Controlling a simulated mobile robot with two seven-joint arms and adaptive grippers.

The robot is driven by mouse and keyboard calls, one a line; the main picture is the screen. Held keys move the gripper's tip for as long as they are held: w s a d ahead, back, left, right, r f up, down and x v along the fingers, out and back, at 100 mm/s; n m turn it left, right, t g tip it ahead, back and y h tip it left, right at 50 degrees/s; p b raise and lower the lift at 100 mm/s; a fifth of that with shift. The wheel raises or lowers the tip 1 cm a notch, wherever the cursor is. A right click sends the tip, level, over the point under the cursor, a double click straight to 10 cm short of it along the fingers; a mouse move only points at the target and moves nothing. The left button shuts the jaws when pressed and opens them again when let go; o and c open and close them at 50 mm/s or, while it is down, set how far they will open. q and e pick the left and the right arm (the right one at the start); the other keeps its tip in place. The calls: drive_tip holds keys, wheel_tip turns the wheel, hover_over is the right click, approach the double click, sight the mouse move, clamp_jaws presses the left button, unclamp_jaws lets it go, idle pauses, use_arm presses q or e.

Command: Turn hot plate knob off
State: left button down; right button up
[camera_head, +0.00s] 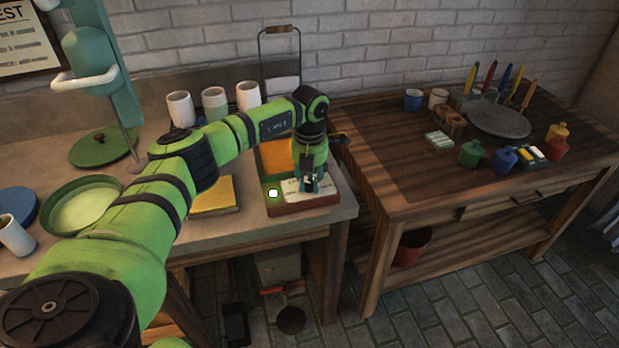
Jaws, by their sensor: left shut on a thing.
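The hot plate (284,207) appears to be the low box at the right end of the left counter, with a pale face and a reddish-brown front edge. A small light (273,193) glows whitish-green at its left side. My left arm reaches across the counter, and my left gripper (309,186) points down at the pale face. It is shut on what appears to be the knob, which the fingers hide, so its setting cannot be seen. My right gripper is not in view.
An orange block (277,157) stands behind the gripper, and a yellow sponge-like block (212,195) lies to the left. White cups (181,109) stand at the back. A green dish (88,205) is at left. The wooden table (400,170) at right holds paint bottles (471,154).

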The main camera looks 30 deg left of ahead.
sight(310, 183)
use_arm(q)
drive_tip(key=n+p, duration=0.1)
drive_tip(key=n, duration=0.4)
drive_tip(key=shift+n+p, duration=0.3)
idle(0.4)
drive_tip(key=c, duration=1)
unclamp_jaws()
drive_tip(key=shift+r, duration=0.1)
wheel_tip(310, 183, up, 12)
